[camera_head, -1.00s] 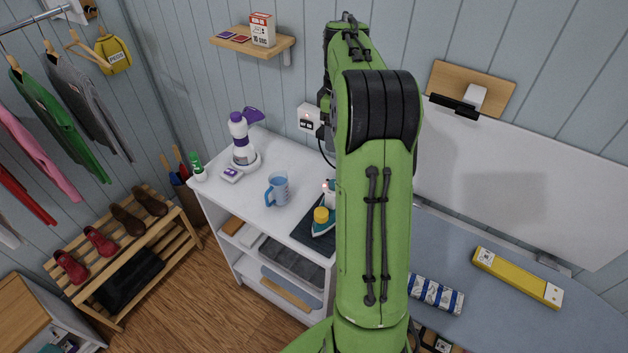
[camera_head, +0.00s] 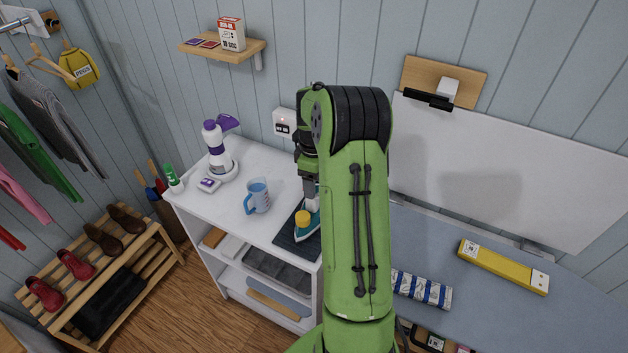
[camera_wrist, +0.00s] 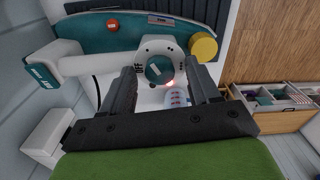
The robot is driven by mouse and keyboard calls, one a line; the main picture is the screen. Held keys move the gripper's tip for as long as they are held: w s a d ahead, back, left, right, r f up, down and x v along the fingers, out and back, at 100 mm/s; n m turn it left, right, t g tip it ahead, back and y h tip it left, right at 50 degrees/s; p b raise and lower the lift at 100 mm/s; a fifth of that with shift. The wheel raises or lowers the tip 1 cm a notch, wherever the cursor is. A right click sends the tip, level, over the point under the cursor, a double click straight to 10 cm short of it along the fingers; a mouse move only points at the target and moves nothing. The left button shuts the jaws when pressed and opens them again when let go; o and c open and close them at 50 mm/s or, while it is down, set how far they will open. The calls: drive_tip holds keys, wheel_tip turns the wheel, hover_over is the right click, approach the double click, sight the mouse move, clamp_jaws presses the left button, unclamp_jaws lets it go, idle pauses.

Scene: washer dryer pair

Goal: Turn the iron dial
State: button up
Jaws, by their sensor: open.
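The iron (camera_head: 308,226) stands on a dark mat (camera_head: 290,243) on the white shelf unit, with a yellow cap on its near side, partly hidden by my arm. In the wrist view the iron's teal and white body (camera_wrist: 120,32) fills the top. Its round teal dial (camera_wrist: 158,68), with a pale pointer bar, lies beyond and between my fingers. My gripper (camera_wrist: 165,85) is open, with one dark finger on each side of the dial; I cannot tell whether either touches it. The yellow cap (camera_wrist: 203,47) is right of the dial. A small red light glows below the dial.
A blue measuring cup (camera_head: 257,196) and a white-purple steamer (camera_head: 217,155) stand left of the iron. A wall socket (camera_head: 284,122) is behind. The ironing board (camera_head: 510,285) at right holds a yellow box (camera_head: 503,267) and a striped roll (camera_head: 421,288).

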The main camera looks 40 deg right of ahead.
drive_tip(key=c, duration=1)
drive_tip(key=shift+c, duration=0.2)
drive_tip(key=m, duration=1.1)
drive_tip(key=shift+m, duration=0.4)
drive_tip(key=m, duration=1.2)
drive_tip(key=shift+b, duration=0.35)
drive_tip(key=o, duration=1)
